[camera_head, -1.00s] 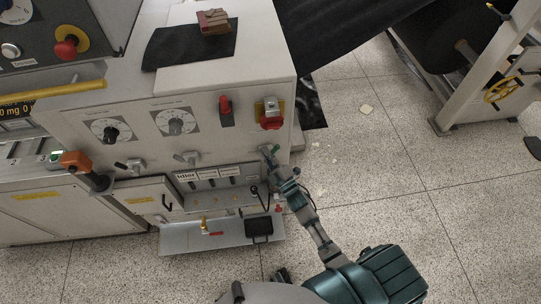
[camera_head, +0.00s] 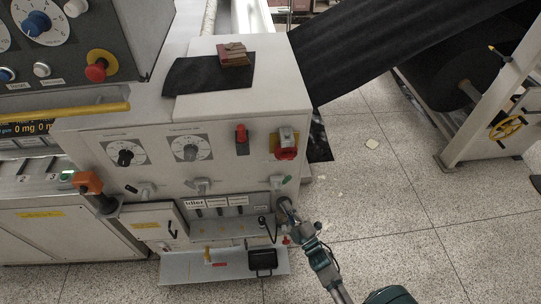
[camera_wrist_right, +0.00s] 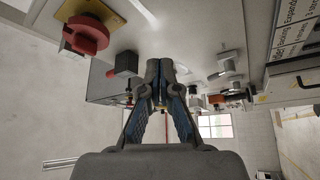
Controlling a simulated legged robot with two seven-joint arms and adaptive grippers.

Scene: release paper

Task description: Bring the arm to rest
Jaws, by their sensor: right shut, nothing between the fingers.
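My right arm (camera_head: 323,268) comes in from the bottom of the head view. My right gripper (camera_head: 284,204) is at the lower right corner of the machine front, below a green-marked knob (camera_head: 280,180) and the red switch on a yellow plate (camera_head: 286,146). In the wrist view the right gripper (camera_wrist_right: 159,72) has its fingertips together with nothing between them. The red switch (camera_wrist_right: 86,36) shows at the upper left there, apart from the fingers. I cannot tell whether the gripper touches the panel. My left gripper is not in view.
The machine (camera_head: 80,140) has dials, knobs and a red lever switch (camera_head: 241,138). A low open shelf (camera_head: 190,268) sticks out below, left of my gripper. A reddish block (camera_head: 233,55) lies on black sheet on top. Speckled floor (camera_head: 390,200) is free to the right.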

